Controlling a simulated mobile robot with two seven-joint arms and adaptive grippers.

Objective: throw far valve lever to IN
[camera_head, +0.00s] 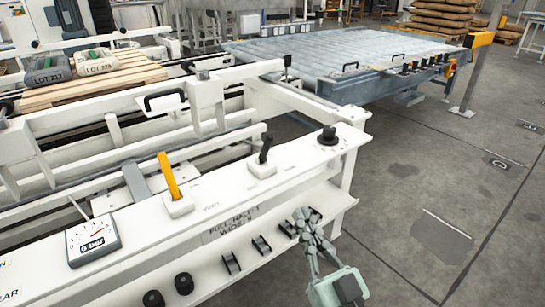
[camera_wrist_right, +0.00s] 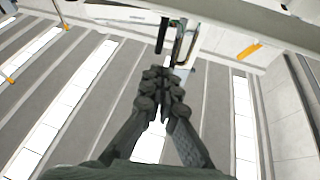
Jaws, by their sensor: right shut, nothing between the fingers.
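A yellow lever (camera_head: 169,177) stands on a white base on the sloped white panel (camera_head: 225,190) in the head view, leaning a little left. A shorter black lever (camera_head: 264,149) stands on its own base farther along the panel, tilted. The small lettering beside the levers is too blurred to read. My right gripper (camera_head: 303,214) is in front of the panel's right part, below and apart from both levers. Its fingers are together and empty in the right wrist view (camera_wrist_right: 163,76). My left gripper is out of view.
A black knob (camera_head: 328,136) sits at the panel's right end. A gauge (camera_head: 92,240) stands at its left. Below is a shelf lip with black clips (camera_head: 262,244) and round knobs (camera_head: 184,283). A roller table (camera_head: 340,60) stands behind. The floor at right is open.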

